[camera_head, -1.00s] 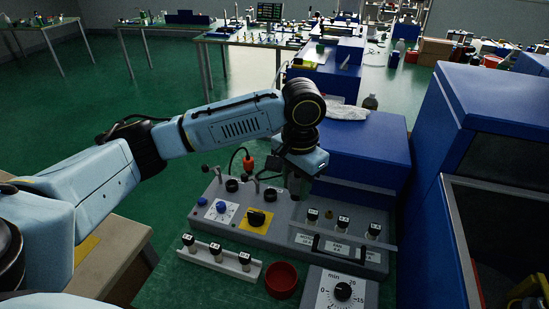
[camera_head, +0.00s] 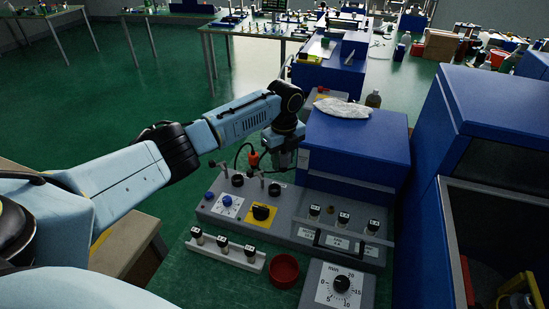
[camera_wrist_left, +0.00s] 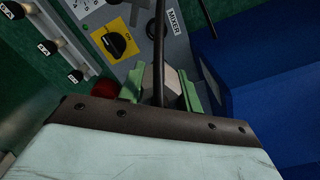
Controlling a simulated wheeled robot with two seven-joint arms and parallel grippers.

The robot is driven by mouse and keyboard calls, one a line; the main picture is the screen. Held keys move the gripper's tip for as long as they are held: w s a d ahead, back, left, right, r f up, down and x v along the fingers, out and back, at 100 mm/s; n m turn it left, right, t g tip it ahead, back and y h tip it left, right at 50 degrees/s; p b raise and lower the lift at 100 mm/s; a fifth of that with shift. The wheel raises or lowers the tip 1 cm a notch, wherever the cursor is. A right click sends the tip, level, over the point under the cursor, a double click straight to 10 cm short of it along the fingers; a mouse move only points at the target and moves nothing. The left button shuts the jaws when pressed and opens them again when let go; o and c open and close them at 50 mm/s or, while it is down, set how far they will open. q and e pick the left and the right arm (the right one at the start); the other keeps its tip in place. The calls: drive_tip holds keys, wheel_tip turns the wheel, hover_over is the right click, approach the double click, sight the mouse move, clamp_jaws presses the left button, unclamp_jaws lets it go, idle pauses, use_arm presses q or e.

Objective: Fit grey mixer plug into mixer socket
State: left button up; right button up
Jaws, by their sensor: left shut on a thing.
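My left gripper (camera_head: 280,158) is over the back of the grey control panel, beside the blue press housing. In the left wrist view its green fingers (camera_wrist_left: 162,92) are shut on the grey mixer plug (camera_wrist_left: 157,82). A black cable runs from the plug up across that view. The MIXER label (camera_wrist_left: 174,21) shows on the panel just beyond the cable. The mixer socket cannot be clearly made out; the gripper and cable cover part of that area. Whether the plug touches the panel cannot be told. My right gripper is not in view.
An orange plug (camera_head: 254,159) with a black cable stands at the panel's back. A red bowl (camera_head: 285,270), a white rack (camera_head: 225,252) and a timer (camera_head: 340,286) are in front.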

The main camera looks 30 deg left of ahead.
use_arm(q)
drive_tip(key=a+f+m, duration=0.1)
drive_tip(key=m, duration=0.1)
drive_tip(key=a+f+m, duration=0.1)
drive_tip(key=m, duration=0.1)
drive_tip(key=shift+a+f+m+p, duration=0.2)
drive_tip(key=shift+a+m+p, duration=0.1)
drive_tip(key=shift+a, duration=0.05)
drive_tip(key=shift+f+b, duration=2.1)
drive_tip(key=shift+f, duration=0.8)
drive_tip(key=shift+p, duration=0.3)
drive_tip(key=shift+f, duration=0.2)
